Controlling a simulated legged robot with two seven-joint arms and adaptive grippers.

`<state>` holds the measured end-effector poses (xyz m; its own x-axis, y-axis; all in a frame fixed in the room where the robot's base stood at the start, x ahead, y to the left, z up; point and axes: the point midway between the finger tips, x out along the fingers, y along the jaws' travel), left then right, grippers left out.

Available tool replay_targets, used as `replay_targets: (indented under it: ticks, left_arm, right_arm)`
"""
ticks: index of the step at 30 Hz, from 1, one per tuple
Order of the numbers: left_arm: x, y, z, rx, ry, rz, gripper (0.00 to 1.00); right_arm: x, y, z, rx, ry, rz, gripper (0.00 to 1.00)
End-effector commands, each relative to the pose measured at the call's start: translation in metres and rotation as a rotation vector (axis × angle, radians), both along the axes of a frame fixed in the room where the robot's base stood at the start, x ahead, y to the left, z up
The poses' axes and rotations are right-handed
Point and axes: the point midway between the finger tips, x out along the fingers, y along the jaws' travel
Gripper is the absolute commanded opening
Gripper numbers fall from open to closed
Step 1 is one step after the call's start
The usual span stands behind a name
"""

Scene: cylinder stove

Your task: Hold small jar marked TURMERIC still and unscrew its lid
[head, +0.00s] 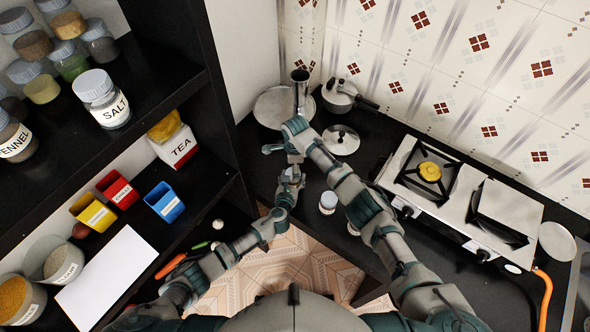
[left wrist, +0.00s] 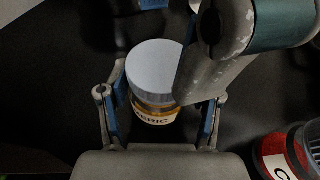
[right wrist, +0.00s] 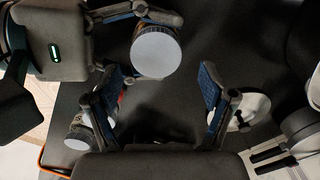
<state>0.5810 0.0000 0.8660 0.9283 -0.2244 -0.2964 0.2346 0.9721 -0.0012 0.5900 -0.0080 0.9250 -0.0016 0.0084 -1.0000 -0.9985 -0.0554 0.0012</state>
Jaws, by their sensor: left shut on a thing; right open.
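The turmeric jar has a pale blue-grey lid and a yellow-orange body. Its label, partly reading "ERIC", shows in the left wrist view (left wrist: 153,118). My left gripper (left wrist: 162,100) is shut around the jar's body, below the lid. Part of my right arm covers the lid's right side there. In the right wrist view the lid (right wrist: 157,52) faces the camera, just beyond the fingertips of my right gripper (right wrist: 160,82). That gripper is open and empty, its fingers apart on either side. In the head view my arms hide the jar between my left gripper (head: 291,178) and right gripper (head: 288,148).
Another jar (head: 328,202) with a pale lid stands on the counter near its front edge; its red contents show in the left wrist view (left wrist: 272,150). A plate (head: 268,108), a pan (head: 345,94), a loose lid (head: 341,140) and the stove (head: 420,205) stand behind and right.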

Motion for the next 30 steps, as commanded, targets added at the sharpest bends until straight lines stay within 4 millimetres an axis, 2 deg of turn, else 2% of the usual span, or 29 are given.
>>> replay_targets:
  ticks: [3,8,13,16,20,30]
  left_arm:
    - [0.000,0.002,-0.002,0.004,0.003,0.003,0.00]
    - [0.000,0.002,-0.002,0.004,0.003,0.004,0.00]
    - [0.000,0.002,-0.002,0.004,0.003,0.004,0.00]
    - [0.000,0.002,-0.002,0.004,0.003,0.004,0.00]
    - [0.000,0.002,-0.002,0.004,0.003,0.004,0.00]
    - [0.000,0.002,-0.002,0.004,0.003,0.003,0.00]
  right_arm:
    - [0.000,0.000,0.014,0.001,-0.001,0.001,0.82]
    - [-0.001,0.002,0.024,0.001,0.001,-0.027,0.80]
    - [-0.003,0.007,0.047,-0.002,0.002,-0.212,0.80]
    - [-0.003,0.007,0.052,-0.007,0.004,-0.282,0.80]
    - [-0.004,0.006,0.039,-0.011,0.006,-0.295,0.80]
    - [-0.004,0.007,-0.013,-0.010,0.005,-0.292,0.80]
